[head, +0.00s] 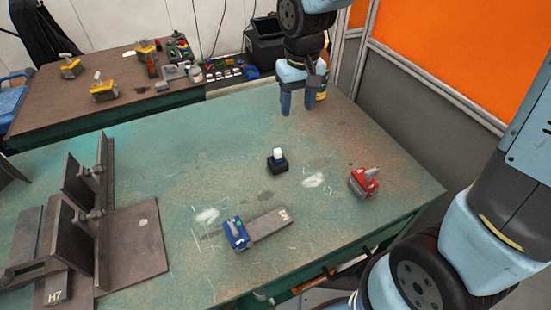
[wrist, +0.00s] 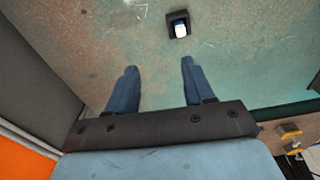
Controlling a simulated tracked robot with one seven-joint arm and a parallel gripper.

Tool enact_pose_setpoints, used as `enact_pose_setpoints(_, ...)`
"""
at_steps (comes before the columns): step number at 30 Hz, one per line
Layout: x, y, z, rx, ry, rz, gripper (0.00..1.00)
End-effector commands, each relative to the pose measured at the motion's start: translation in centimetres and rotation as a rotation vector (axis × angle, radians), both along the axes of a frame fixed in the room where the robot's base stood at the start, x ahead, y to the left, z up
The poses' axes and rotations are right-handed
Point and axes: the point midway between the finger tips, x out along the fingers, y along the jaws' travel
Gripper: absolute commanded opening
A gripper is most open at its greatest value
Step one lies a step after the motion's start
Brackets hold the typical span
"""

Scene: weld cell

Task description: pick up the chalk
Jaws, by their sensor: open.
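The holder hides the chalk's lower end.
A red magnet block (head: 364,182) stands to the right of the holder. A blue block (head: 237,234) sits on a steel bar (head: 269,223) in front. Upright steel plates (head: 102,195) stand at left. A yellow bottle (head: 322,88) is partly hidden behind my gripper. The table around the holder is clear.

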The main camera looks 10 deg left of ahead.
Motion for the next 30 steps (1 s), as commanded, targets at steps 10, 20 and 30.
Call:
enact_pose_setpoints(10,-1.0,4.2,-4.0,-0.025,0.055,0.065,0.52)
enact_pose_setpoints(20,-1.0,4.3,-9.1,-0.026,0.057,0.065,0.52)
enact_pose_setpoints(30,-0.9,4.3,-12.3,-0.024,0.053,0.065,0.52)
